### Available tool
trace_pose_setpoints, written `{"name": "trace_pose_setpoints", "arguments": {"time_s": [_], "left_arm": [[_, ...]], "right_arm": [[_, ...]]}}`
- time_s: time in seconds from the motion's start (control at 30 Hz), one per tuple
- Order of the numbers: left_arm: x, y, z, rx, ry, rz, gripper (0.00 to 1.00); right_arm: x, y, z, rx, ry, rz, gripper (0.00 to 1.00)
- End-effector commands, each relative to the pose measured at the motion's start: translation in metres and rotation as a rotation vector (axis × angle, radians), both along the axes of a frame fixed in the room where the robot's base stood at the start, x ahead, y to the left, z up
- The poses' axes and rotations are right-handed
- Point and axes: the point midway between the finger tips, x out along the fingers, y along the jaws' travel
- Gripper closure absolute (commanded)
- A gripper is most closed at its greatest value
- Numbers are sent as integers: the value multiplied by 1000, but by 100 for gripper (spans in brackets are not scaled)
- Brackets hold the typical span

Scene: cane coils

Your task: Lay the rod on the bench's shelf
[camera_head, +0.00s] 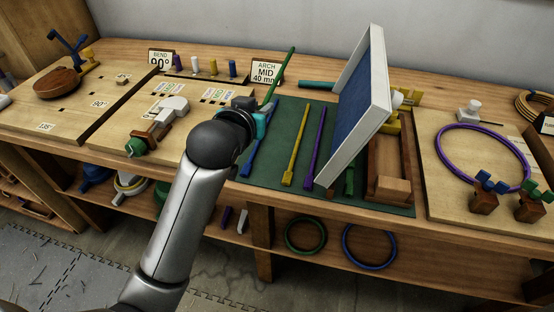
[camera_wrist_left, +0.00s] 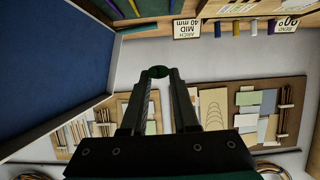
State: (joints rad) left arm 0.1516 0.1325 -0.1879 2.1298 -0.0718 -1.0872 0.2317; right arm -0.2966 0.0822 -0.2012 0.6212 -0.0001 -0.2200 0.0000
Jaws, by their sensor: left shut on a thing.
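My left gripper (camera_head: 263,117) is above the middle of the bench (camera_head: 345,205), near the left edge of the dark green mat. It is shut on a green rod (camera_head: 280,75), which slants up and to the right, well above the bench top. In the left wrist view the two fingers close on the rod (camera_wrist_left: 157,72), seen nearly end-on as a small green round. The bench's shelf (camera_head: 440,270) runs under the top; my arm hides part of it. My right gripper is in neither view.
Blue, yellow (camera_head: 296,150) and purple rods lie on the green mat (camera_head: 265,172). A tilted white-framed panel (camera_head: 375,115) stands right of the gripper. A green ring (camera_head: 305,235) and a blue ring (camera_head: 369,246) are at shelf level. Signs (camera_head: 267,72) and pegs stand along the back.

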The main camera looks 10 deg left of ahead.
Motion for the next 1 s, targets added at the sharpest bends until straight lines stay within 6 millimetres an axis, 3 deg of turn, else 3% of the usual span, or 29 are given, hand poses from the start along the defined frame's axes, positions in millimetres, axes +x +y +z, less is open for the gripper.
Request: {"name": "trace_pose_setpoints", "arguments": {"time_s": [0.03, 0.1, 0.4, 0.73, 1.0], "left_arm": [[-1, 0, -20, 1, 8, 0, 100], [-1, 0, -40, 2, 8, 0, 100], [-1, 0, -114, 1, 4, 0, 100], [-1, 0, -142, 1, 2, 0, 100], [-1, 0, -177, 1, 2, 0, 100]], "right_arm": [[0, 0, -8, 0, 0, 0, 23], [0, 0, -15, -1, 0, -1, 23], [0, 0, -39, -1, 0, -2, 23], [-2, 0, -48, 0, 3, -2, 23], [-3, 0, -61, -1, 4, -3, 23]]}}
